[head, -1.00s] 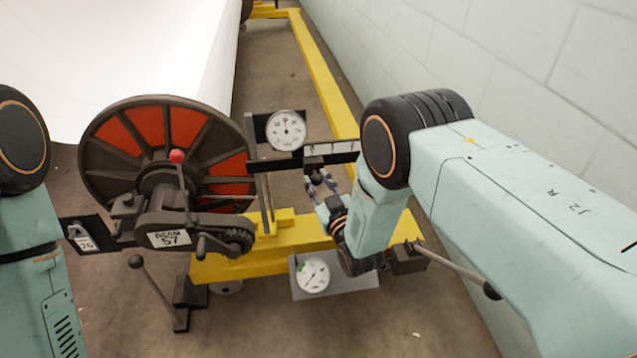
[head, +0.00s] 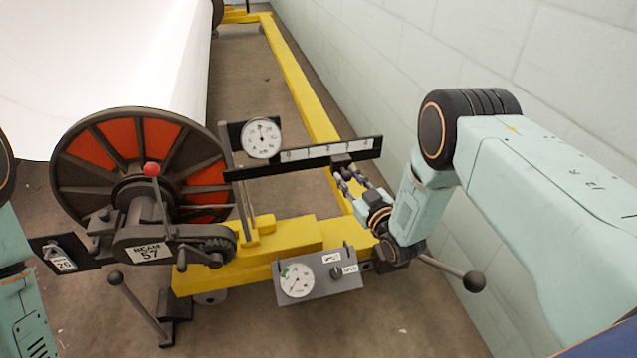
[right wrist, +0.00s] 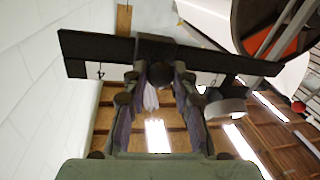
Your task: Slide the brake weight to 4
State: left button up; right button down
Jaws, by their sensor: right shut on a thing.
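The brake weight (head: 342,160) is a small dark block on a dark horizontal beam (head: 240,174) with a white numbered scale (head: 310,154). It sits toward the right end of the scale; the mark under it is too small to read. My right gripper (head: 350,184) is shut on the weight's dark round knob, just below the beam. In the right wrist view the weight (right wrist: 155,46) shows on the beam (right wrist: 95,46), with the knob (right wrist: 160,74) between my right fingers (right wrist: 160,85). My left gripper is out of view.
A round dial (head: 262,138) stands above the beam's left part. Below is a grey panel (head: 325,284) with another dial. A large red-and-black wheel (head: 75,190) is at left, with levers in front. A pale block wall (head: 560,60) runs along the right.

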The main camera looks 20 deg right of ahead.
jog(key=d, duration=0.7)
jog(key=shift+s+d, duration=0.15)
jog(key=shift+d, duration=0.15)
jog(key=c, duration=1.1)
grip_release()
jog(key=shift+d, duration=0.1)
jog(key=s, duration=0.4)
jog(key=s+d, duration=0.1)
jog(key=s, duration=0.7)
jog(key=shift+d, duration=0.35)
